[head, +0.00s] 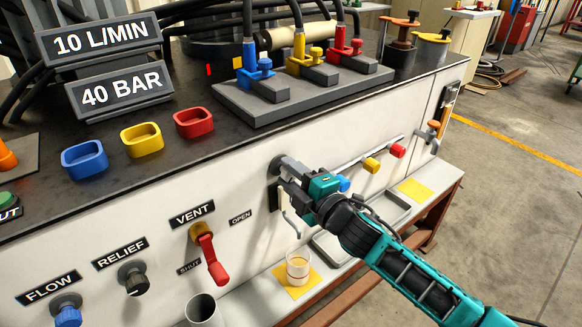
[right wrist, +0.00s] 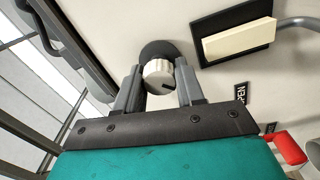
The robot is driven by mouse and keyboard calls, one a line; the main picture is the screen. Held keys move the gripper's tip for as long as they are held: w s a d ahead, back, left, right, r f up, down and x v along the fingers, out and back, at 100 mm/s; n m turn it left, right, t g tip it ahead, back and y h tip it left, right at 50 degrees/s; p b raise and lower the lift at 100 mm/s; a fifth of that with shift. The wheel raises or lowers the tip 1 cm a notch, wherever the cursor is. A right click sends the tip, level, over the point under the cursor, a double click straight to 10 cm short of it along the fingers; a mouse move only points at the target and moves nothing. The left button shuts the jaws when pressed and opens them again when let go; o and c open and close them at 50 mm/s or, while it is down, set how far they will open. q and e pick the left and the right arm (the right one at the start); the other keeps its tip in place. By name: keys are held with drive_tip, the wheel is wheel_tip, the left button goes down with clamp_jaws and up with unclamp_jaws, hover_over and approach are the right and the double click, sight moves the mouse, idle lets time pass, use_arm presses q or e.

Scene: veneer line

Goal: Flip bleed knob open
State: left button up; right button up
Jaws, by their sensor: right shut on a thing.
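The bleed knob (right wrist: 158,78) is a short silver cylinder with a dark mark on its face, on a dark round base (right wrist: 160,50) on the white panel. My right gripper (right wrist: 158,85) has one finger on each side of it and is shut on it. In the head view my right gripper (head: 292,182) reaches the panel from the right and hides most of the knob. Any label of the knob is hidden. My left gripper is not in view.
The red vent lever (head: 210,260) hangs left of my right gripper, with an OPEN sign (head: 240,217) between them. A rail with blue, yellow and red parts (head: 371,164) runs to the right. A cup (head: 298,266) stands on a yellow sheet below.

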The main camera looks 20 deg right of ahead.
drive_tip(key=m+p, duration=0.1)
drive_tip(key=m, duration=0.1)
drive_tip(key=m+p, duration=0.1)
drive_tip(key=m, duration=0.1)
drive_tip(key=shift+r+p, duration=0.25)
drive_tip(key=shift+p, duration=0.05)
drive_tip(key=shift+m+p, duration=0.3)
drive_tip(key=shift+m, duration=0.1)
drive_tip(key=shift+m+p, duration=0.75)
drive_tip(key=shift+m, duration=0.65)
drive_tip(key=shift+f+m+p, duration=0.1)
drive_tip(key=shift+m+p, duration=0.3)
drive_tip(key=shift+p, duration=0.05)
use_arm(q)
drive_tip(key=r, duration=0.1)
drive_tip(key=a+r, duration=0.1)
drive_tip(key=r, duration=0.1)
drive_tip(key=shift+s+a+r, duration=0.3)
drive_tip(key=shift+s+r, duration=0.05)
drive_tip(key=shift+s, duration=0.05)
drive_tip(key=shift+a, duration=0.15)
use_arm(e)
drive_tip(key=shift+m, duration=0.4)
drive_tip(key=o, duration=1)
